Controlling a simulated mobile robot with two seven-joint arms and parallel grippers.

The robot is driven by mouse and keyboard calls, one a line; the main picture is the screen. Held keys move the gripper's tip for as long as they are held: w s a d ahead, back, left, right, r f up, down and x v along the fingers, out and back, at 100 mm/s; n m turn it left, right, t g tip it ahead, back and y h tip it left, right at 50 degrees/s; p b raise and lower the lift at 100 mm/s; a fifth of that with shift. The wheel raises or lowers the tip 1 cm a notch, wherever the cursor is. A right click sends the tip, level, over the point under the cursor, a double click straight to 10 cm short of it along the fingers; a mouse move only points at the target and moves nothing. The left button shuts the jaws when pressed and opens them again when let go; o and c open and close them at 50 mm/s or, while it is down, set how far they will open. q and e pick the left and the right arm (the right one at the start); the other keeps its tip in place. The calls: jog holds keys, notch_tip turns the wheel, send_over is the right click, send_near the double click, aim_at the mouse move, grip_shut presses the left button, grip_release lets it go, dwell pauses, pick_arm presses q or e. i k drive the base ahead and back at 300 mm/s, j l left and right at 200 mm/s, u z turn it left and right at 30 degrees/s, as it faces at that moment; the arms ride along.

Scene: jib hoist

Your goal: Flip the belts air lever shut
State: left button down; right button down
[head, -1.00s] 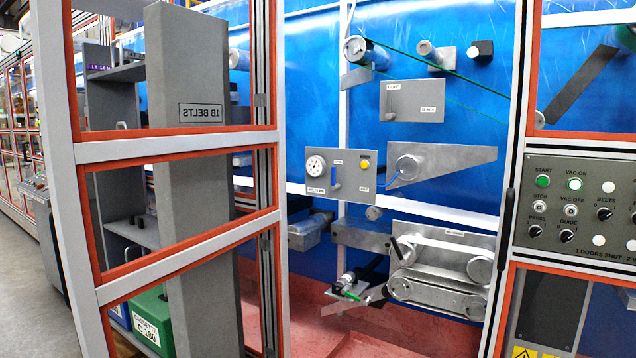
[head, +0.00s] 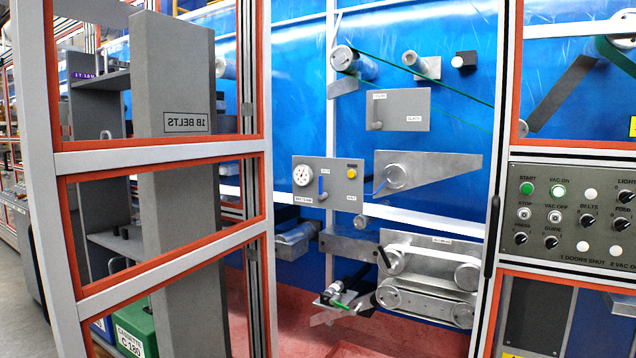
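The lever stands upright, in the middle of the panel. A label at the panel's lower left seems to name the belts, but it is too small to read surely. Neither of my grippers is in view.
An open red-edged door frame (head: 160,153) with a grey "1B BELTS" column (head: 175,240) behind it fills the left. A control panel (head: 570,215) with knobs and lit buttons stands at right. Between them the opening to the bay is clear, above a red floor (head: 350,349).

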aim_at(321, 196)
jog(key=i+l+z, duration=0.25)
jog(key=i+z, duration=0.15)
jog(key=i, duration=0.15)
jog(key=i+l+z, duration=0.1)
jog(key=i+z, duration=0.35)
jog(key=i, duration=0.15)
